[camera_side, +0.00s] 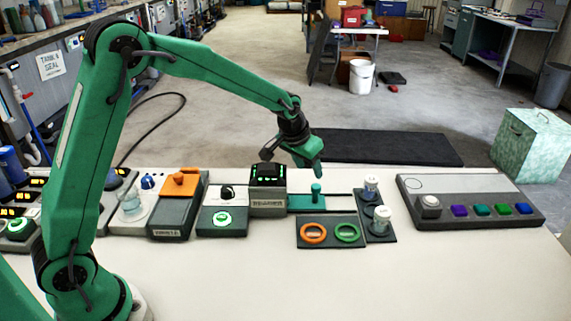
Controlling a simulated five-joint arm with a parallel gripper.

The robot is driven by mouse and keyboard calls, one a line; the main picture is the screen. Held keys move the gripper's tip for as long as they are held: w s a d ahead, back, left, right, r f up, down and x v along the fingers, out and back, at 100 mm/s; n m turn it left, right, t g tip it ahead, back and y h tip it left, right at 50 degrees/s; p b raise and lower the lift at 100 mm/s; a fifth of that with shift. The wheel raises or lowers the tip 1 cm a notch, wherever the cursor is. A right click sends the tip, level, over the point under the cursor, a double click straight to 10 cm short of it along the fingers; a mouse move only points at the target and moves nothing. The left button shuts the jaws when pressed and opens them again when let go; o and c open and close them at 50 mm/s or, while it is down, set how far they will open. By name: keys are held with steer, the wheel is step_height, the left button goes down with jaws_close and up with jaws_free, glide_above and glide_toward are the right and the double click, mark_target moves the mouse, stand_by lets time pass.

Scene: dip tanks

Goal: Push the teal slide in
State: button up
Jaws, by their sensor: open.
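The teal slide (304,203) is a small flat block with an upright round knob (316,190) on it. It sits in the row of devices near the middle of the white table, just right of a dark box with a green display (268,190). A pale strip with a dark line runs to the right from the slide. My gripper (294,164) is open and empty. It hangs above the slide, with one finger just over the knob. It appears apart from the knob, though the exact gap is hard to tell.
In front of the slide lies a dark tray (331,243) with an orange ring and a green ring. Right of it stand two white-capped jars on a dark plate (380,236). A grey panel (470,185) with coloured buttons is farther right. The table's front is clear.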

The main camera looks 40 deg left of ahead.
mark_target(316, 186)
steer(key=shift+w, duration=0.1)
steer(key=shift+w+g, duration=1.2)
steer(key=shift+w, duration=0.15)
steer(key=shift+w+r+g, duration=0.2)
steer(key=shift+w+g, duration=0.3)
steer(key=shift+g, duration=0.5)
steer(key=shift+f, duration=3.9)
jaws_close()
